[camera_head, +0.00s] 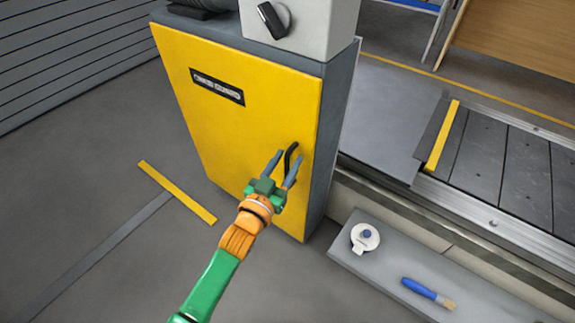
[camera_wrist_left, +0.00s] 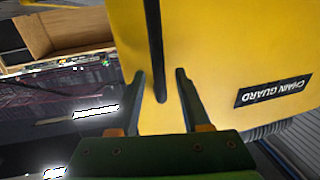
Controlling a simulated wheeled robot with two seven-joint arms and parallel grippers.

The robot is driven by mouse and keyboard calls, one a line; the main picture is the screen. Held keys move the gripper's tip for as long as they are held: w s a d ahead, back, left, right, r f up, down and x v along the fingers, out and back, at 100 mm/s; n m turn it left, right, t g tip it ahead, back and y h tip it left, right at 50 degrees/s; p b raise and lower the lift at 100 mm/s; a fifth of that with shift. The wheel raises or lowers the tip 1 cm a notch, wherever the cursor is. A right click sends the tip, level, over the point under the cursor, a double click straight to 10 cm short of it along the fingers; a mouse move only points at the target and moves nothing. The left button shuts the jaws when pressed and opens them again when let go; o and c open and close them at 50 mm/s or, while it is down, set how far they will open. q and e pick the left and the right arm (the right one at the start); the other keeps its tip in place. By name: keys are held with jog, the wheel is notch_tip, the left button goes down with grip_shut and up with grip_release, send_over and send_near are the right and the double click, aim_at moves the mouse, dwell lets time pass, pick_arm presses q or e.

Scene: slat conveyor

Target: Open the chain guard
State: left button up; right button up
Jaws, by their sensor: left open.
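The chain guard (camera_head: 228,130) is a yellow door panel on a grey cabinet and looks shut, with a black label reading CHAIN GUARD. It also fills much of the left wrist view (camera_wrist_left: 220,45). A black bar handle (camera_head: 289,158) stands near its right edge. My left gripper (camera_head: 283,168) is open in front of the handle, one finger to each side of it. In the left wrist view the handle (camera_wrist_left: 155,50) runs down between the two open fingers (camera_wrist_left: 161,85). I cannot tell whether either finger touches it. My right gripper is not in view.
A grey box with a black rotary knob (camera_head: 271,20) sits on the cabinet. The slat conveyor (camera_head: 500,165) runs to the right. A low grey ledge (camera_head: 395,265) holds a tape roll (camera_head: 364,238) and a blue-handled brush (camera_head: 428,293).

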pick_arm(q)
jog(key=shift+w+d, duration=0.1)
jog(key=shift+w, duration=0.1)
grip_shut()
dwell(1.3)
